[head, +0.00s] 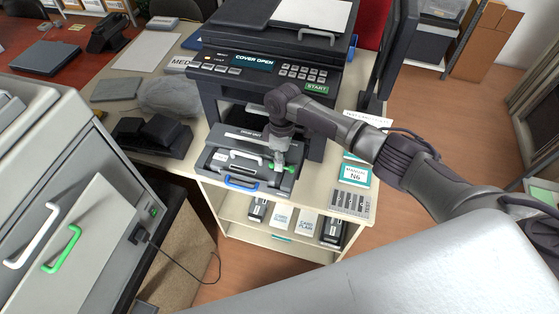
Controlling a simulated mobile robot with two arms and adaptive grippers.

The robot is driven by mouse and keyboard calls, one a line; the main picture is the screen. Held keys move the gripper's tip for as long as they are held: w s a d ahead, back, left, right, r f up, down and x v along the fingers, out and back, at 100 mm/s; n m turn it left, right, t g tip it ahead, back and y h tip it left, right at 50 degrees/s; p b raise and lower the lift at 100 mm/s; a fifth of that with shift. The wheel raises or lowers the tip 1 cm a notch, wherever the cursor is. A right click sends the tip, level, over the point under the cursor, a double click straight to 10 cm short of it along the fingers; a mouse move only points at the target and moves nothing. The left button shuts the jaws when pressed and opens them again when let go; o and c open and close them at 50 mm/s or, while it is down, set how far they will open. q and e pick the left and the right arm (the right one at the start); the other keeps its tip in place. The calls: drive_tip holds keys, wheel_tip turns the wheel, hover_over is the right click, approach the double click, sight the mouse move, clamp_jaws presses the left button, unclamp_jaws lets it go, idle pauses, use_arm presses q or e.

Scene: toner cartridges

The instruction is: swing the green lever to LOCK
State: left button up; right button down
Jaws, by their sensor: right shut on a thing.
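The printer (262,68) stands on a cream cabinet, and its screen (252,60) reads COVER OPEN. A dark unit (222,163) juts out at its front, with a white handle and a blue handle (241,184). The green lever (289,169) is at the right of this unit, partly hidden by my right gripper (279,162). That gripper reaches down from above and is shut on the lever. Any LOCK marking is too small or hidden to read. My left gripper is not in view.
A grey machine (75,190) with white and green handles stands at the left. Black cartridges (153,133) lie on the counter left of the unit. The shelf below (270,229) holds several boxes. Open floor (415,120) lies to the right.

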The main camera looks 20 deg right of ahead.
drive_tip(key=shift+w+a+r+m, duration=0.15)
drive_tip(key=shift+w+m, duration=0.1)
drive_tip(key=shift+m, duration=0.25)
drive_tip(key=c, duration=1.3)
unclamp_jaws()
drive_tip(key=shift+o, duration=0.2)
